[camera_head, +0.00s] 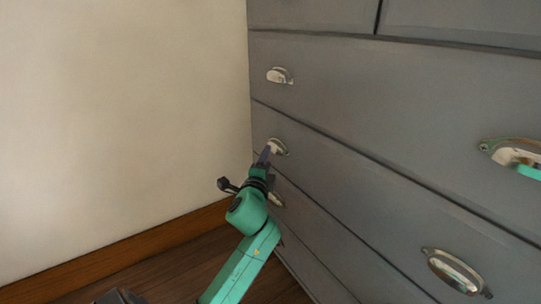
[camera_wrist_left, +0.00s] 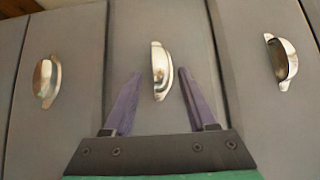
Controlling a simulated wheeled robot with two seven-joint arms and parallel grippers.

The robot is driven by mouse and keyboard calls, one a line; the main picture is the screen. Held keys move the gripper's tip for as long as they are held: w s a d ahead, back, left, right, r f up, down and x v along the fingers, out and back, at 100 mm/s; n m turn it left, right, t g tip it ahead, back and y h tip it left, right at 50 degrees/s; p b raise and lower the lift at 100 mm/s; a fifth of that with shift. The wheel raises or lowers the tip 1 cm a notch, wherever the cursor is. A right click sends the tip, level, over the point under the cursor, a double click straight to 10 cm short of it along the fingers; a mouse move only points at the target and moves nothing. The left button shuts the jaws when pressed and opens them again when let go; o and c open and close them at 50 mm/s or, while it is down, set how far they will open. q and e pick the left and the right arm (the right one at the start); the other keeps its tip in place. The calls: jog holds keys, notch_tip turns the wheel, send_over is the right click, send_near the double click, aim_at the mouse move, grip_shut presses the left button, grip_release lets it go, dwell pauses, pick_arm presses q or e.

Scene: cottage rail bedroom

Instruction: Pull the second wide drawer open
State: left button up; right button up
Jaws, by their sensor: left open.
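The grey dresser's second wide drawer (camera_head: 345,178) looks shut, its front flush with its neighbours. It has a silver cup handle (camera_head: 279,147) at its left and another (camera_head: 455,271) at its right. My left gripper (camera_head: 265,153) is at the left handle, partly covering it. In the left wrist view, the open purple fingers (camera_wrist_left: 160,90) lie on either side of this handle (camera_wrist_left: 160,71), with gaps to both. The fingers are not closed on it. I cannot tell how deep they reach. My right gripper is not in view.
The first wide drawer (camera_head: 390,100) is above, with handles at left (camera_head: 279,75) and right (camera_head: 508,154). A lower handle (camera_head: 276,198) is close below my left gripper. A cream wall (camera_head: 120,110) and wooden skirting (camera_head: 130,246) stand left. Some dark wood floor (camera_head: 180,272) is clear.

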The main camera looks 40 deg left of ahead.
pick_arm(q)
jog(key=x, duration=0.5)
jog(key=shift+w+a+b, duration=0.2)
jog(key=shift+w+b, duration=0.1)
jog(key=shift+b, duration=0.1)
jog(key=shift+f, duration=0.1)
grip_shut()
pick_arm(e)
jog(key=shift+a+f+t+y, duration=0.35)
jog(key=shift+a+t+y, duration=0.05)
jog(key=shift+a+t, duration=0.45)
